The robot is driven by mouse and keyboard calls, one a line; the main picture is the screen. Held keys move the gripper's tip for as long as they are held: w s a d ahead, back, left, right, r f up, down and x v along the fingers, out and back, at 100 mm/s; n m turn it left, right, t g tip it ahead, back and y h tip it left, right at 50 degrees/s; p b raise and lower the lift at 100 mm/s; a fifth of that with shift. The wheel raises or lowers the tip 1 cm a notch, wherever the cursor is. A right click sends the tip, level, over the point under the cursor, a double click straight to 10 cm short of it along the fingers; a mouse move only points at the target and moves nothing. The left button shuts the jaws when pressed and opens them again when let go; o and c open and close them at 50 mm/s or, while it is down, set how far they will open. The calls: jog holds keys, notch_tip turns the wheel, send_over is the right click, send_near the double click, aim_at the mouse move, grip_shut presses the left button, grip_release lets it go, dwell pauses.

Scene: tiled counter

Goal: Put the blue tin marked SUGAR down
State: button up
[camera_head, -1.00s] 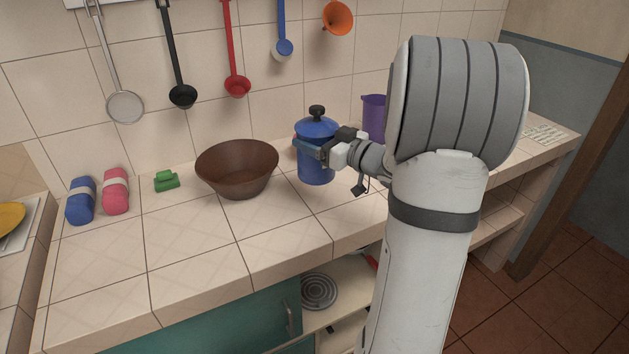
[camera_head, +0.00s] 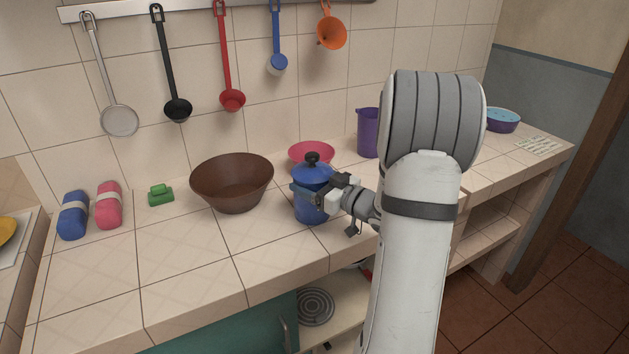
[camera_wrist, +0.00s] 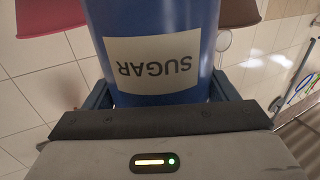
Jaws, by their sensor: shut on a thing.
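The blue tin (camera_head: 311,209) with a blue lid and black knob stands upright, just right of the brown bowl. My gripper (camera_head: 313,195) is shut around its body from the right. I cannot tell whether its base touches the counter (camera_head: 270,241) or hangs slightly above it. In the wrist view the tin (camera_wrist: 150,18) fills the space between my fingers (camera_wrist: 160,92), and its pale SUGAR label appears upside down. The label is not seen in the head view.
The brown bowl (camera_head: 232,195) is close on the left and a pink bowl (camera_head: 311,153) stands behind the tin. A purple cup (camera_head: 367,133) is at the back right. The counter's front edge is near. Tiles in front of the brown bowl are clear.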

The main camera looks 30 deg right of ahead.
jog(key=o, duration=1.8)
jog(key=shift+c, duration=0.2)
jog(key=shift+r+p, duration=0.2)
jog(key=shift+p, duration=0.1)
jog(key=v, duration=1.2)
jog(key=shift+b, duration=0.4)
jog(key=shift+s+f, duration=0.1)
